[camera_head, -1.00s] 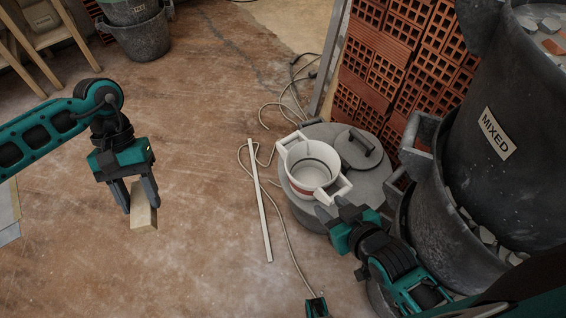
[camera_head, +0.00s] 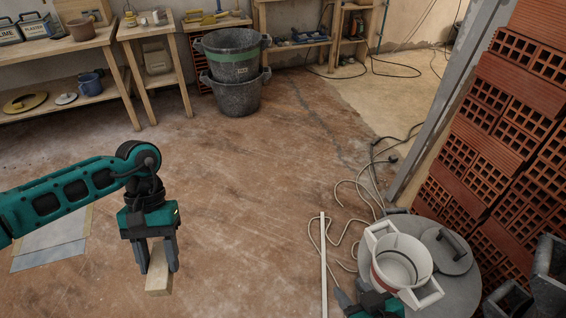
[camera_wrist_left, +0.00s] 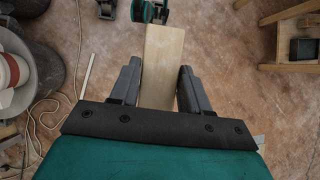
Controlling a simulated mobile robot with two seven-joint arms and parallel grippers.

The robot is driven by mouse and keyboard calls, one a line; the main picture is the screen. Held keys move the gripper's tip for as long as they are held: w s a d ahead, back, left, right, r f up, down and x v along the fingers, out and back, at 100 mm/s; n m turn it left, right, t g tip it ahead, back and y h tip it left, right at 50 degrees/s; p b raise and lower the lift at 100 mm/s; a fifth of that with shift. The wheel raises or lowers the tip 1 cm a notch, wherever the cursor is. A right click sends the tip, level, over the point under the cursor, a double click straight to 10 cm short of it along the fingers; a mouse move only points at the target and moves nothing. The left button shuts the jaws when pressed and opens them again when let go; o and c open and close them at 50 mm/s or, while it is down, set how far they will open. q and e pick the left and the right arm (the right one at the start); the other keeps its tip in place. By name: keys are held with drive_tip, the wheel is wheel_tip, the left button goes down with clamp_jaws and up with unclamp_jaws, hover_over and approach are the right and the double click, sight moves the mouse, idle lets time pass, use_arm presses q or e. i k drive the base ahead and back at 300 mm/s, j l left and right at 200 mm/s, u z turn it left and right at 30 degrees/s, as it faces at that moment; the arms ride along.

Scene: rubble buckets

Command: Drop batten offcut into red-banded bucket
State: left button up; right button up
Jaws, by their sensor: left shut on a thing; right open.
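The batten offcut (camera_head: 158,282) is a short pale wooden block. My left gripper (camera_head: 158,262) is shut on it and holds it above the floor. In the left wrist view the offcut (camera_wrist_left: 162,62) stands between the two fingers. The red-banded bucket (camera_head: 400,262) is white with two side handles and a red band mostly hidden from here. It sits on a grey round lid at the lower right, well apart from my left gripper. It shows partly at the left edge of the wrist view (camera_wrist_left: 12,72). My right gripper (camera_head: 352,300) is open beside the bucket's near side, partly cut off.
A pale strip (camera_head: 323,265) and loose cables (camera_head: 360,190) lie on the floor left of the bucket. Hollow red bricks (camera_head: 490,130) are stacked at right. Stacked dark buckets (camera_head: 233,70), the upper green-banded, stand near wooden benches (camera_head: 95,90). The middle floor is clear.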

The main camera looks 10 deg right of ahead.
sight(396, 269)
drive_tip(key=i+j+u, duration=0.15)
drive_tip(key=i+j, duration=0.45)
drive_tip(key=i+j+z, duration=0.15)
drive_tip(key=i, duration=0.35)
drive_tip(key=i+j+z, duration=0.2)
drive_tip(key=i, duration=0.25)
drive_tip(key=i+z, duration=0.2)
drive_tip(key=z, duration=0.15)
drive_tip(key=i+z, duration=0.15)
drive_tip(key=z, duration=0.25)
drive_tip(key=i+j+z, duration=0.15)
drive_tip(key=z, duration=0.2)
drive_tip(key=i+z, duration=0.1)
drive_tip(key=z, duration=0.3)
drive_tip(key=i+j+z, duration=0.1)
drive_tip(key=z, duration=0.3)
drive_tip(key=i+j+z, duration=0.1)
drive_tip(key=z, duration=0.3)
drive_tip(key=i+j+z, duration=0.1)
drive_tip(key=z, duration=0.35)
drive_tip(key=j+z, duration=0.1)
drive_tip(key=z, duration=0.35)
drive_tip(key=i+j+z, duration=0.15)
drive_tip(key=z, duration=0.25)
drive_tip(key=j+z, duration=0.2)
drive_tip(key=z, duration=0.25)
drive_tip(key=j+z, duration=0.15)
drive_tip(key=z, duration=0.3)
drive_tip(key=j+z, duration=0.8)
drive_tip(key=z, duration=0.15)
